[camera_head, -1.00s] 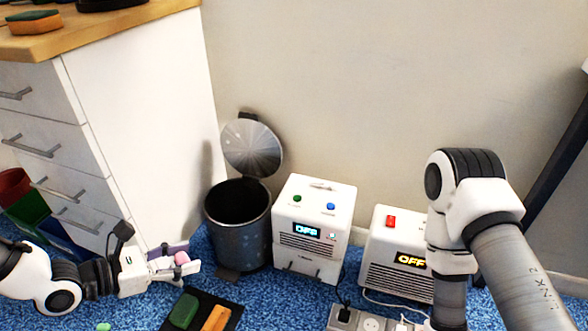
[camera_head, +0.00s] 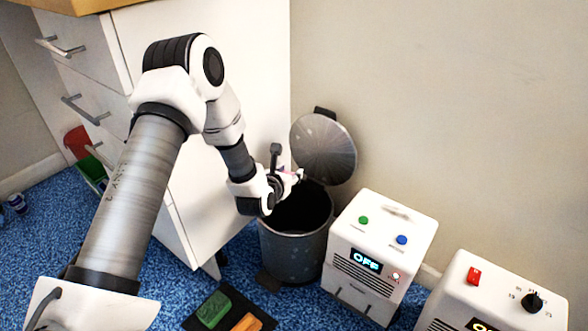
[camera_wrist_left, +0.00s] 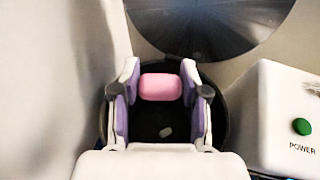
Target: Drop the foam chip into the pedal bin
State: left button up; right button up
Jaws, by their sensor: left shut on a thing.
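The foam chip is a pink rounded block, clear in the left wrist view (camera_wrist_left: 160,87). My left gripper (camera_head: 291,175) is shut on it, with a purple-padded finger (camera_wrist_left: 130,85) at each side. The gripper is above the open mouth of the dark speckled pedal bin (camera_head: 292,252). The bin's round metal lid (camera_head: 325,150) stands raised behind, by the wall. In the left wrist view the bin's dark opening lies below the chip, with a small pale piece (camera_wrist_left: 166,131) inside. In the head view the gripper's white and dark parts mostly hide the chip. My right gripper is out of view.
A white drawer cabinet (camera_head: 225,190) stands close left of the bin. A white box with an OFF display (camera_head: 380,250) stands close right, with another (camera_head: 490,290) beyond. A dark mat with a green block (camera_head: 214,309) and an orange block (camera_head: 247,323) lies in front.

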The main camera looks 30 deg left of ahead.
pick_arm(q)
notch_tip(320, 180, down, 6)
jog(key=b, duration=0.3)
jog(key=shift+s+r, duration=0.1)
jog(key=o, duration=0.7)
jog(key=shift+o, duration=0.2)
jog(key=v, duration=1.2)
jog(key=shift+r, duration=0.1)
